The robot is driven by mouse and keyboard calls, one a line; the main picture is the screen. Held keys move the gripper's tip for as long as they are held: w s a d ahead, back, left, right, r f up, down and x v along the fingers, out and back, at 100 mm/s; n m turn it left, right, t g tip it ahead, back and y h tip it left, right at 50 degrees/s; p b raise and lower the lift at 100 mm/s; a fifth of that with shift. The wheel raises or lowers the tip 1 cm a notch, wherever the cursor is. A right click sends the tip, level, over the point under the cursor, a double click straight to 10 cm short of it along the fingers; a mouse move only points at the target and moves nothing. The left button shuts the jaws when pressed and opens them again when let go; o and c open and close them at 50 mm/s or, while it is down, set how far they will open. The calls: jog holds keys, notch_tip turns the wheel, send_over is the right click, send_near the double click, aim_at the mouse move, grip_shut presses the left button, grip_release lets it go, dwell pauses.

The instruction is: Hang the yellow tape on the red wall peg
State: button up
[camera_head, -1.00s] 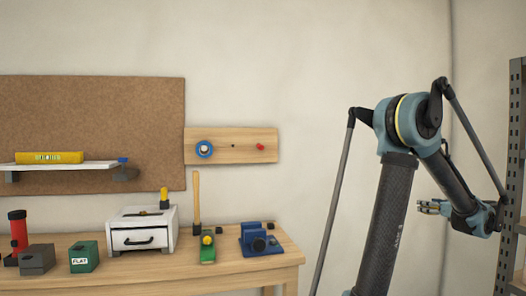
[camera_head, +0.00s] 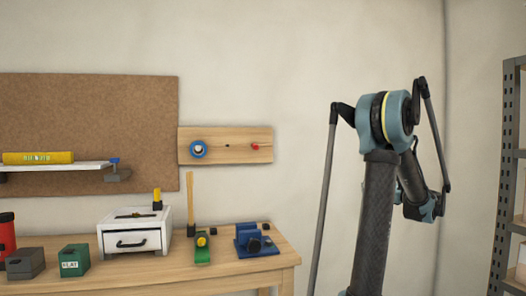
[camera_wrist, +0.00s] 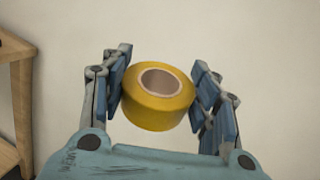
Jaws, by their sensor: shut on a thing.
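The yellow tape (camera_wrist: 158,113) is a roll with a pale inner core. In the wrist view my gripper (camera_wrist: 160,92) is shut on it, with blue finger pads on its left and right sides and the hole partly facing the camera. In the head view my gripper and the tape are hidden behind my arm. The red wall peg (camera_head: 255,147) sticks out at the right end of a wooden board on the wall, well to the left of my arm, and looks empty.
On the wooden board (camera_head: 238,135), a blue ring (camera_head: 198,150) hangs at the left. The workbench (camera_head: 225,272) below carries a white drawer box (camera_head: 134,238), a blue vise (camera_head: 252,240) and other tools. A grey metal shelf (camera_head: 508,170) stands at right.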

aim_at(256, 149)
jog(key=w+a+r+n+g+y, duration=0.15)
jog(key=a+r+n+y, duration=0.35)
jog(key=a, duration=0.8)
jog(key=a+r+n+g+y, duration=0.2)
jog(key=a+r+n+y, duration=0.3)
jog(key=a, duration=0.9)
jog(key=s+a+r+n+g+y, duration=0.3)
jog(key=s+a+n+g, duration=0.2)
jog(key=a, duration=0.5)
jog(key=s+a+r+n+g+y, duration=0.4)
jog(key=s+a+n+g, duration=0.2)
jog(key=a+n+g, duration=0.3)
jog(key=shift+s+a+r+n, duration=0.15)
jog(key=shift+a+r+n, duration=0.1)
jog(key=shift+a+n, duration=0.9)
jog(key=shift+f+y, duration=0.1)
jog(key=shift+y, duration=0.3)
jog(key=shift+w+a, duration=0.5)
jog(key=shift+w, duration=1.4)
jog(key=shift+w+a, duration=0.55)
jog(key=shift+w, duration=1.35)
jog(key=shift+w+a, duration=0.5)
jog(key=shift+w, duration=1.4)
jog(key=shift+f, duration=0.55)
